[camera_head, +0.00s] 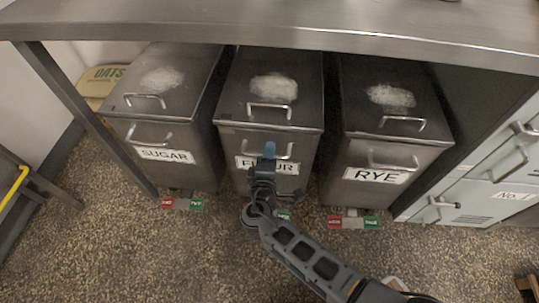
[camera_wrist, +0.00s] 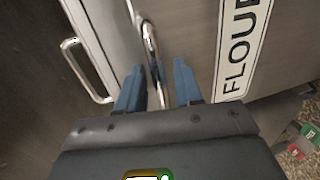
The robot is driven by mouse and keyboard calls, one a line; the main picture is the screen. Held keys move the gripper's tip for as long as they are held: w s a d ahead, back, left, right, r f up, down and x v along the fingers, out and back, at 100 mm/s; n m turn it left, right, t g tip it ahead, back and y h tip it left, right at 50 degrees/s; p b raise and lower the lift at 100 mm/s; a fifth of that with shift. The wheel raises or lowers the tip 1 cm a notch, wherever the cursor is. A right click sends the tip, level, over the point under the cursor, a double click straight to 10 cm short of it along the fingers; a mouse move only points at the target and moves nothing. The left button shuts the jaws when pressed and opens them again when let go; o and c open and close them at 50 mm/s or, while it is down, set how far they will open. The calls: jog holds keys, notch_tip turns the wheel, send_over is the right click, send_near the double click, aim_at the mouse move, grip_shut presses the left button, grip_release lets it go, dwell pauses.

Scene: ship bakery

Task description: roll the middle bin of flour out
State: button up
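The middle metal bin (camera_head: 226,145) has a FLOUR label (camera_head: 246,163) and stands under the steel counter between the SUGAR and RYE bins. It has a lid handle (camera_head: 269,107) and a front pull handle (camera_head: 250,150). My gripper (camera_head: 269,150) is at the front handle and hides part of it and of the label. In the wrist view my gripper (camera_wrist: 158,88) has its blue fingers apart, with the chrome front handle (camera_wrist: 150,45) running between them. Contact with the bar cannot be made out. The FLOUR label (camera_wrist: 240,50) is right of the fingers.
The SUGAR bin (camera_head: 188,147) and RYE bin (camera_head: 404,152) stand close on either side. The steel counter (camera_head: 300,30) overhangs all three. A counter leg (camera_head: 95,125) is at the left, a grey cabinet (camera_head: 455,201) at the right. Red and green floor pedals (camera_head: 283,214) show below the bins.

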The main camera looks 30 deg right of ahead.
jog(key=shift+w, duration=0.1)
grip_shut()
dwell(0.3)
